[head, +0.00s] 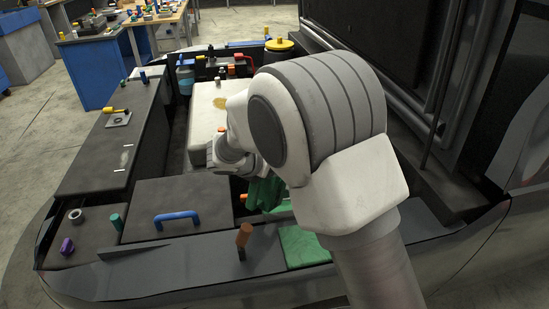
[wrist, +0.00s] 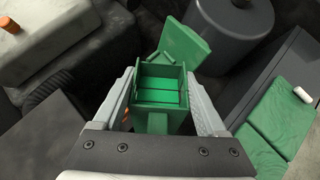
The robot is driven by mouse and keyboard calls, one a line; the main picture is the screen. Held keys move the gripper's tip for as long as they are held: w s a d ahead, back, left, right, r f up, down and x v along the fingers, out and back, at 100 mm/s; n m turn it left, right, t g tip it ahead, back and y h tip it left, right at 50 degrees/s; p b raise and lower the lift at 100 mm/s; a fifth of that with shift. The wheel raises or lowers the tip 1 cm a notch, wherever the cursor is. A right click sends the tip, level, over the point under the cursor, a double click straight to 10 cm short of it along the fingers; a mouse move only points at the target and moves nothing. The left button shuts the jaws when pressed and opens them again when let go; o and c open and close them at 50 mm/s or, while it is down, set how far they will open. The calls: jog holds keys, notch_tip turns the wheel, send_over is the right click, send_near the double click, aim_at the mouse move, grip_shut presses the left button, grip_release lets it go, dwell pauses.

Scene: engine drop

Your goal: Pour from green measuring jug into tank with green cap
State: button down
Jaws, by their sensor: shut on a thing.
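My gripper (wrist: 161,76) is shut on the green measuring jug (wrist: 160,122), which sits between its two grey fingers in the wrist view. The jug's open, box-like top faces the camera; I cannot tell whether it holds liquid. A flat green plate (wrist: 185,46) shows just beyond it, and I cannot tell whether it belongs to the jug. In the head view my arm hides the gripper, and dark green jug parts (head: 265,194) show below the wrist, inside the engine bay. I cannot surely pick out the tank with the green cap.
A black cover with a blue handle (head: 177,216) lies left of the jug. A green peg (head: 117,222), a purple cap (head: 66,246) and an orange-brown peg (head: 243,236) stand near the front edge. A pale tank (head: 203,108) stands behind. A green pad (head: 303,246) lies at the front.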

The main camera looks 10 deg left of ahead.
jog(key=f+p, duration=0.1)
jog(key=g+p, duration=0.1)
jog(key=p, duration=0.1)
jog(key=shift+w+d+f+g+y, duration=0.1)
jog(key=shift+w+f+g+y, duration=0.05)
jog(key=shift+f+g+y, duration=0.2)
jog(key=f+p, duration=0.1)
jog(key=f+g+p, duration=0.1)
jog(key=p, duration=0.1)
jog(key=g+y+p, duration=0.1)
jog(key=p, duration=0.1)
jog(key=shift+w+d+f, duration=0.1)
jog(key=shift+w+f, duration=0.15)
jog(key=shift+f, duration=0.15)
jog(key=shift+f+b, duration=0.25)
jog(key=shift+b, duration=0.2)
jog(key=shift+f, duration=0.25)
jog(key=shift+w+r+g+y+p, duration=0.3)
jog(key=shift+g+p, duration=0.55)
jog(key=shift+p, duration=2.35)
dwell(2.6)
